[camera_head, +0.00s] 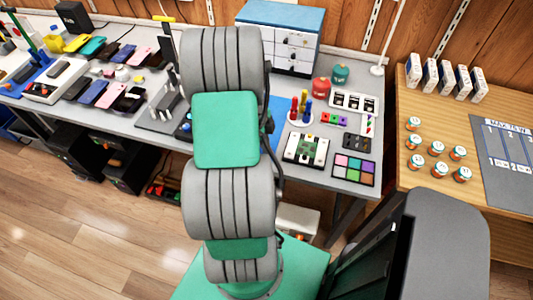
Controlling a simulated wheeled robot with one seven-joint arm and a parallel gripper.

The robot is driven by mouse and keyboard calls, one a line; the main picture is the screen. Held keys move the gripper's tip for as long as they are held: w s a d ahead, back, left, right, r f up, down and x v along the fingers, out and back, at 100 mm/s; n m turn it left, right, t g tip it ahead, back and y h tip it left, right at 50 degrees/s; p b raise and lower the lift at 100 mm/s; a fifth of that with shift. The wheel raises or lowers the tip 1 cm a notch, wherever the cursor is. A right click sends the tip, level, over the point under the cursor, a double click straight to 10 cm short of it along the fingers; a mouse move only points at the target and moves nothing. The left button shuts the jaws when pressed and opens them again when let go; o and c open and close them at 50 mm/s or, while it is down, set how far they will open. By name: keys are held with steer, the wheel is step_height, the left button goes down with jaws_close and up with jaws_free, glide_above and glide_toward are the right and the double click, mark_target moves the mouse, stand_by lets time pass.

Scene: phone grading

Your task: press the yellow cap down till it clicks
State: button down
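A yellow cap (163,18) tops a dark upright post (165,42) just left of my arm. The post stands over a dark grey stand (158,112) on the long grey table. From this view I cannot tell whether the cap is raised or pressed. My grey and green arm fills the middle of the view and covers part of the table right of the post.
Several phones (92,93) lie left of the stand. Right of my arm are a blue-topped drawer cabinet (279,38), a green circuit board (305,148) and a colour palette (353,169). A wooden table (424,200) with small jars stands at the right.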

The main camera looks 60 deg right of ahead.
steer(key=shift+r+p, duration=1.5)
steer(key=shift+r, duration=1.45)
